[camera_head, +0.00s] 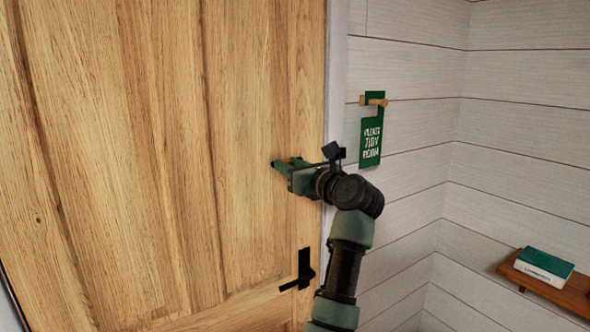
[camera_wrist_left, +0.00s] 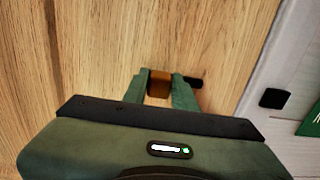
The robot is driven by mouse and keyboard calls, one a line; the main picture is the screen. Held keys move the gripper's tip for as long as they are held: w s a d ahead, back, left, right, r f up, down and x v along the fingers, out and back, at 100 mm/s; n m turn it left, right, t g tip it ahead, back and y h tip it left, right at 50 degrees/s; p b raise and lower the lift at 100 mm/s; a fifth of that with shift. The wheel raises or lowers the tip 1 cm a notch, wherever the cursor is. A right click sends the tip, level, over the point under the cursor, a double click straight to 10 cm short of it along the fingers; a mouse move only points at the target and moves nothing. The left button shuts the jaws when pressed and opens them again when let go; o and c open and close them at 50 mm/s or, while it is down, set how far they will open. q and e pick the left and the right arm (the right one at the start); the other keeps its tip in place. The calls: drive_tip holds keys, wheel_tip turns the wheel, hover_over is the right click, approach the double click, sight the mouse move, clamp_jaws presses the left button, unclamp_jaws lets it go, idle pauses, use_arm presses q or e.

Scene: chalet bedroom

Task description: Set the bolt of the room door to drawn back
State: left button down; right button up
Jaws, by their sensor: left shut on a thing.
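The wooden room door (camera_head: 150,150) fills the left of the head view and appears closed against its pale frame. My left gripper (camera_head: 284,166) is at the door's face near its right edge, above the black door handle (camera_head: 304,270). In the left wrist view, its green fingers (camera_wrist_left: 160,90) are shut on a brown knob (camera_wrist_left: 159,84), which I take to be the bolt's. A short black rod end (camera_wrist_left: 195,82) shows just right of the fingers, apart from a black block (camera_wrist_left: 274,98) on the frame. The rest of the bolt is hidden. My right gripper is not in view.
A green door hanger (camera_head: 371,138) hangs from a wooden peg (camera_head: 374,101) on the white plank wall, right of my arm. A wooden shelf (camera_head: 558,290) with a green-covered book (camera_head: 544,265) is at the lower right.

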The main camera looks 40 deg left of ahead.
use_arm(q)
drive_tip(key=shift+s, duration=0.1)
drive_tip(key=c, duration=1.4)
unclamp_jaws()
drive_tip(key=shift+a, duration=0.1)
drive_tip(key=shift+c, duration=0.2)
drive_tip(key=o, duration=0.3)
drive_tip(key=shift+s+a, duration=0.1)
drive_tip(key=shift+s, duration=0.1)
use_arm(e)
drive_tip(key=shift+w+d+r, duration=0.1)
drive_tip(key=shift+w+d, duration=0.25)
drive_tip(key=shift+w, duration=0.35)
use_arm(q)
drive_tip(key=b+v, duration=0.3)
drive_tip(key=v, duration=0.4)
drive_tip(key=shift+s+d, duration=0.15)
drive_tip(key=shift+d, duration=0.2)
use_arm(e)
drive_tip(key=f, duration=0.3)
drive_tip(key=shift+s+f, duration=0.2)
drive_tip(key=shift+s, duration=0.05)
